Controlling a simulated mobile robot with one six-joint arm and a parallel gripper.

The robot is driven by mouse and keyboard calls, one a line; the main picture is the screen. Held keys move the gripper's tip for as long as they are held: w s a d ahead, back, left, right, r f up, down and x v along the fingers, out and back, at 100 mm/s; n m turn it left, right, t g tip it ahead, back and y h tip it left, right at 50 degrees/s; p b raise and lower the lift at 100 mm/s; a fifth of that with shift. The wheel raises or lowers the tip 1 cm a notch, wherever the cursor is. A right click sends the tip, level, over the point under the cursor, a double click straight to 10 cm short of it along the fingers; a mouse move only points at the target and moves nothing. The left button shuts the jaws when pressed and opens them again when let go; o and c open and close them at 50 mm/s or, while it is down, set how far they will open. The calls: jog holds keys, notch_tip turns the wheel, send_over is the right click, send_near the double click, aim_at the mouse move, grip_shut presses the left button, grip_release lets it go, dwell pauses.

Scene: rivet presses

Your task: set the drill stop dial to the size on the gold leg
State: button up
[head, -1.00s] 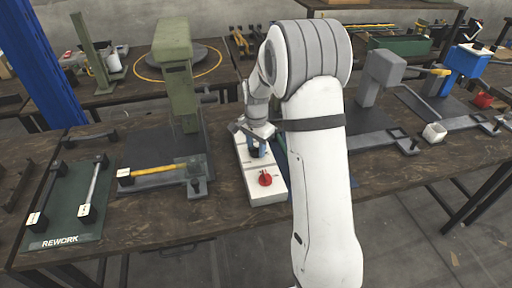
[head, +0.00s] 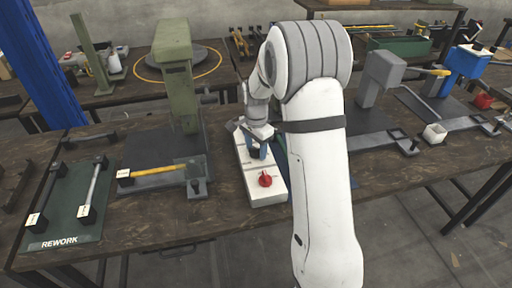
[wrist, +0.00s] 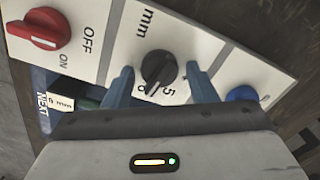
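The black dial (wrist: 158,70) sits on a white control box (head: 268,188), beside the printed "mm" in the wrist view. Size digits show at its lower edge, one a 5; the other is partly hidden. My gripper (wrist: 159,70) is open, its blue fingers on either side of the dial with small gaps. In the head view my gripper (head: 258,150) is over the box and hides the dial. A gold bar (head: 158,170) lies on the green press's base, with a white label (head: 124,174) at its left end, too small to read.
The box also bears a red ON/OFF knob (wrist: 38,28) and a blue button (wrist: 241,94). A small white "mm" tag (wrist: 60,104) lies beside the box near "NEXT" lettering. The green press (head: 178,80) stands left; a REWORK tray (head: 62,228) is farther left.

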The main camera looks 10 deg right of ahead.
aim_at(256, 148)
jog(key=shift+o, duration=0.6)
jog(key=shift+r, duration=0.1)
notch_tip(256, 148, up, 7)
jog(key=shift+r, duration=0.3)
jog(key=shift+s+r, duration=0.1)
jog(key=shift+r, duration=0.05)
jog(key=s+r+n+t, duration=0.1)
jog(key=s+n, duration=0.3)
jog(key=s, duration=0.5)
jog(key=s+r+n, duration=0.3)
jog(key=s+n, duration=0.1)
jog(key=s, duration=0.6)
jog(key=s+a+r+n+t, duration=0.1)
jog(key=s+n, duration=0.3)
jog(key=s, duration=0.5)
jog(key=shift+s+r+t, duration=0.15)
jog(key=shift+r+t, duration=0.15)
jog(key=shift+r, duration=0.45)
